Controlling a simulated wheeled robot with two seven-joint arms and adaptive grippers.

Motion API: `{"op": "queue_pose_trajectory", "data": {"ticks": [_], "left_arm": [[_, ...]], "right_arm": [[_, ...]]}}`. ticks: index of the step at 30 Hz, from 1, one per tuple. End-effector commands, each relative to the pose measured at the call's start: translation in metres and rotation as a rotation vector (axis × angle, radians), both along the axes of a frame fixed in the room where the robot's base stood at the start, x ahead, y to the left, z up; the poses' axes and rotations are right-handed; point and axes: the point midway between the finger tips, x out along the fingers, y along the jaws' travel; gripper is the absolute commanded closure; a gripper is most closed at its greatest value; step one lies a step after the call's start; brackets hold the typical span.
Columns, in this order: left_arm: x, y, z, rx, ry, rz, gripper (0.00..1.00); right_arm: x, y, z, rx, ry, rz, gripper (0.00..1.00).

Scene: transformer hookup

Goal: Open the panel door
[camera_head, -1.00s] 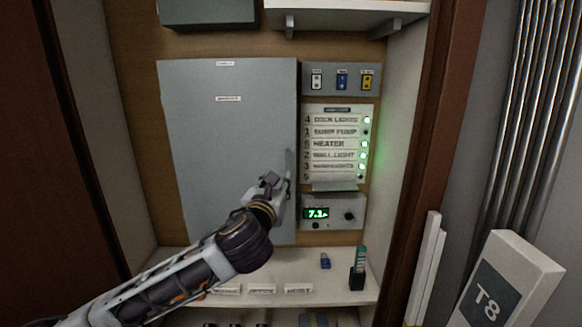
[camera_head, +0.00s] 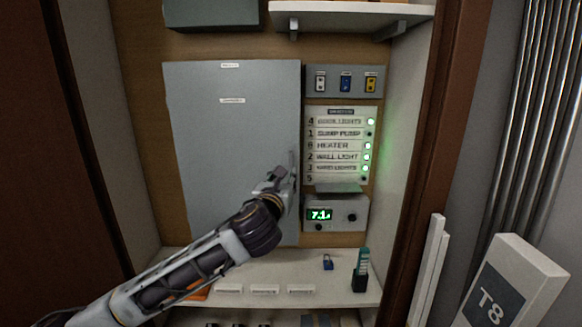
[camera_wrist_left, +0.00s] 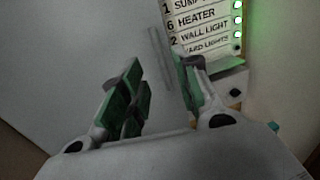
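The grey panel door (camera_head: 232,140) is a tall flat rectangle on the cabinet's back wall and looks closed. Its slim vertical handle (camera_head: 291,166) is near the right edge. My left gripper (camera_head: 282,176) is at this edge, close to the handle. In the left wrist view the left gripper (camera_wrist_left: 160,82) is open, its green-padded fingers apart. The handle (camera_wrist_left: 160,55) shows beyond and between the fingertips there; I see no contact. The door (camera_wrist_left: 70,50) fills the left of that view. My right gripper is not in view.
Right of the door are a labelled switch list (camera_head: 340,147) with green lights, a row of switches (camera_head: 345,81) and a small display box (camera_head: 335,213). A shelf (camera_head: 265,275) below holds a blue padlock-like item (camera_head: 327,262) and a dark holder (camera_head: 360,272).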

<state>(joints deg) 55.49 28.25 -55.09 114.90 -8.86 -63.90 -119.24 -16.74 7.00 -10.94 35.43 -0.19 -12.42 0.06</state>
Motion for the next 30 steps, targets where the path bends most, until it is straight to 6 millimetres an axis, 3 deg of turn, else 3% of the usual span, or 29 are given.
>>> {"op": "queue_pose_trajectory", "data": {"ticks": [7, 13, 19, 30], "left_arm": [[0.023, -0.005, 0.001, -0.001, 0.000, 0.001, 0.68], [0.040, -0.008, 0.001, -0.001, 0.000, 0.001, 0.68], [0.057, -0.011, 0.001, -0.001, 0.000, 0.001, 0.68], [0.085, -0.017, 0.001, -0.001, 0.000, 0.001, 0.68]], "right_arm": [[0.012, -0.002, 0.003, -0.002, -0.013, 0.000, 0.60], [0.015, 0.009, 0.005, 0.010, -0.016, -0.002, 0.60], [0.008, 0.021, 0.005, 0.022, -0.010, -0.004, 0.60], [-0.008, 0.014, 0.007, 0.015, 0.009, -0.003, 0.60]]}}
